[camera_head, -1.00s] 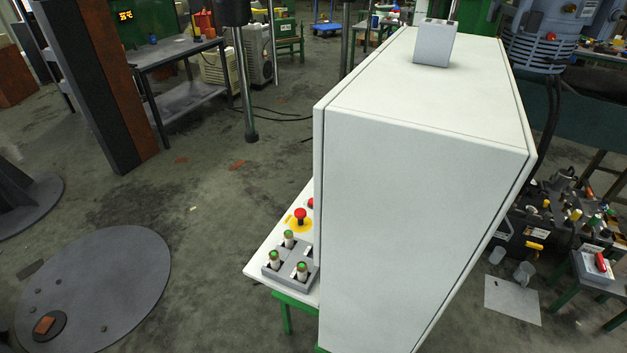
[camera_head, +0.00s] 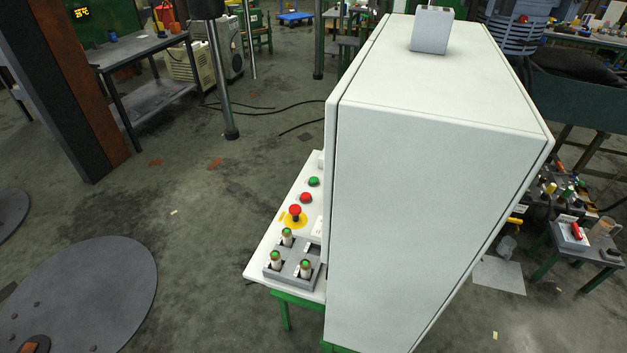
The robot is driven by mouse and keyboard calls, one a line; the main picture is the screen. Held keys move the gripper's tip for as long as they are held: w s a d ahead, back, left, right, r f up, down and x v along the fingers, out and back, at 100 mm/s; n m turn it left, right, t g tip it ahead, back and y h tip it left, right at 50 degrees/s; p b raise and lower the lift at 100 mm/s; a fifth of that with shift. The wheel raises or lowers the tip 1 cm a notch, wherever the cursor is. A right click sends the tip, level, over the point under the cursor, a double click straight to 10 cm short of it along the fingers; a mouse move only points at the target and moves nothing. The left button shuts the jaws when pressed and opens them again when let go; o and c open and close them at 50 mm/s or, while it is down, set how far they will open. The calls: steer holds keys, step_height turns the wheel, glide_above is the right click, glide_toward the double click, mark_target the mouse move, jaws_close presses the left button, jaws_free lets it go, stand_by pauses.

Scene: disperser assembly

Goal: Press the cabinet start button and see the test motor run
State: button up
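The white cabinet (camera_head: 430,190) stands large in the middle right, seen from above and the side. Its control panel (camera_head: 262,262) juts out low at the left side. On the panel are a green button (camera_head: 313,181), a red button (camera_head: 305,197) nearer, and a red mushroom button (camera_head: 295,211) on a yellow disc. A grey block (camera_head: 291,271) with several green-topped cylinders sits at the panel's near end. The cabinet hides part of the panel. I cannot tell which thing is the test motor. My gripper is not in view.
A grey box (camera_head: 432,30) sits on the cabinet top. A dark pillar (camera_head: 85,110) and a workbench (camera_head: 135,55) stand at the left. A round grey plate (camera_head: 85,300) lies at the lower left. Floor left of the panel is largely clear. Small tables with parts stand at the right.

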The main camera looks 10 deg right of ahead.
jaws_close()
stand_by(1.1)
